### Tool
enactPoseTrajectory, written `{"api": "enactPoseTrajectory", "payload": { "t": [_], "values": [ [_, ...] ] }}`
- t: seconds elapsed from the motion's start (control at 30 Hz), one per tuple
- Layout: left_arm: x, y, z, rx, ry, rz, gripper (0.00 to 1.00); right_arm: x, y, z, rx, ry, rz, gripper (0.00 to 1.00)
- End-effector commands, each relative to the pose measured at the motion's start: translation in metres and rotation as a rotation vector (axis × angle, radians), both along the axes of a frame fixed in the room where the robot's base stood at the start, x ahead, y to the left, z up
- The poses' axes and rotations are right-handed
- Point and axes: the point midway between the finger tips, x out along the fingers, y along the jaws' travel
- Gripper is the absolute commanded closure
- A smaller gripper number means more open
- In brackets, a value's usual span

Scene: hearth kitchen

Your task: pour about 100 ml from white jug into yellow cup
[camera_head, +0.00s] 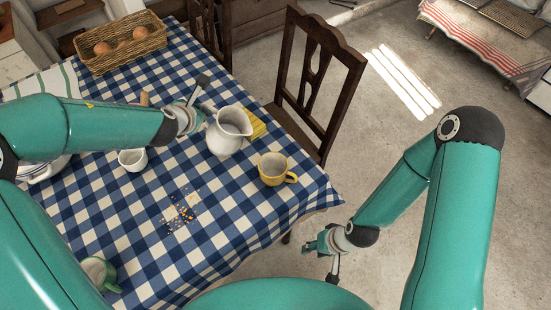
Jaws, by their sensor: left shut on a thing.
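The white jug (226,134) is at the middle of the table, its mouth facing up and its body about upright. I cannot tell whether its base touches the cloth. My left gripper (203,109) is at the jug's left side and shut on it; the exact grip is partly hidden. The yellow cup (271,170) stands upright to the right of and nearer than the jug, apart from it, its handle to the right. My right gripper (324,254) hangs off the table's right edge, over the floor, holding nothing visible; its jaw opening is unclear.
A yellow cloth or sponge (257,123) lies behind the jug. A small white cup (132,160), a green cup (98,271) and scattered crumbs (181,213) are on the checked tablecloth (230,234). An egg basket (121,45) is at the back. A wooden chair (318,85) stands at the right.

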Motion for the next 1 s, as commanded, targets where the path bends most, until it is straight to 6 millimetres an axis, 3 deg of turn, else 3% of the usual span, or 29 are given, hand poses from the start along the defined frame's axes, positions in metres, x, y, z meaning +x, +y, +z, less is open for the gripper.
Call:
{"api": "enactPoseTrajectory", "payload": {
  "t": [0.13, 0.47, 1.0],
  "values": [
    [-0.004, -0.008, 0.013, 0.080, -0.053, -0.001, 1.00, 0.000, 0.000, 0.018, 0.000, 0.000, 0.000, 0.60],
    [-0.009, -0.020, 0.017, 0.200, -0.128, 0.004, 1.00, 0.000, 0.000, 0.029, 0.000, 0.000, 0.000, 0.60],
    [-0.015, -0.028, 0.018, 0.390, -0.237, 0.012, 1.00, 0.000, 0.000, 0.031, 0.000, 0.000, 0.000, 0.60]
  ]
}}
